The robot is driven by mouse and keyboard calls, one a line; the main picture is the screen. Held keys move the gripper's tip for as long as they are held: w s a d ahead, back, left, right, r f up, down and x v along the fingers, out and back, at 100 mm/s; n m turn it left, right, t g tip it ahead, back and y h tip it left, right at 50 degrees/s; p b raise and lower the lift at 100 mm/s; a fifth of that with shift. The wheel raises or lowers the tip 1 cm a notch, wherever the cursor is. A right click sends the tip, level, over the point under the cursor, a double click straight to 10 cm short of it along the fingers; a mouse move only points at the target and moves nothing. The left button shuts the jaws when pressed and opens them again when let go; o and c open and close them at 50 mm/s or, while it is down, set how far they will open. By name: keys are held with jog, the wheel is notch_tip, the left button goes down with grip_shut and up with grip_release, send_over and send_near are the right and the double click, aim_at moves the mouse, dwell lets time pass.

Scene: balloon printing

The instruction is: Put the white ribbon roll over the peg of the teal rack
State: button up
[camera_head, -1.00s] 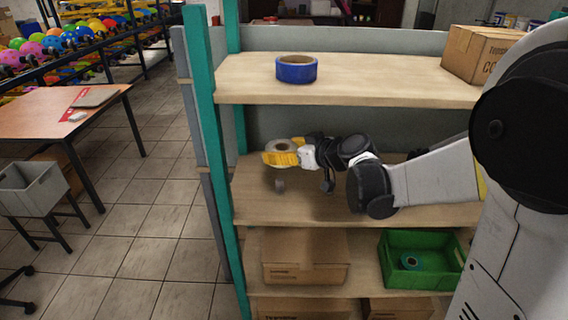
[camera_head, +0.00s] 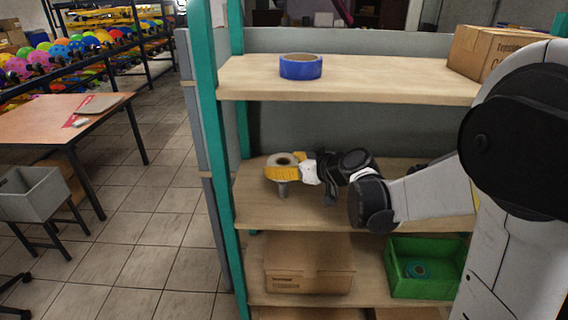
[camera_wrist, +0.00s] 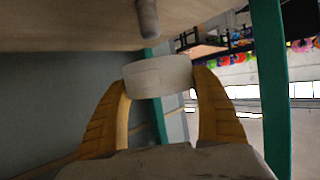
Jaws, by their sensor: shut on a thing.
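The white ribbon roll (camera_head: 284,158) is held between the yellow fingers of my gripper (camera_head: 283,172), above the middle shelf of the teal rack (camera_head: 207,140). In the wrist view, the roll (camera_wrist: 158,76) sits between both curved fingers (camera_wrist: 160,105). The grey peg (camera_head: 282,189) stands on the middle shelf just below the roll in the head view. In the wrist view, which looks upside down, the peg (camera_wrist: 148,18) shows at the top, with a small gap between its tip and the roll. How exactly their centres line up, I cannot tell.
A blue tape roll (camera_head: 301,67) and a cardboard box (camera_head: 490,50) sit on the top shelf (camera_head: 390,80). Below are another cardboard box (camera_head: 308,265) and a green crate (camera_head: 420,288) holding a teal roll (camera_head: 417,268). The teal front post stands left of my gripper.

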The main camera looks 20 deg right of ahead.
aim_at(286, 187)
jog(key=shift+f+b, duration=3)
jog(key=shift+f, duration=0.95)
jog(key=o, duration=1.4)
jog(key=shift+s, duration=0.1)
jog(key=v, duration=1.2)
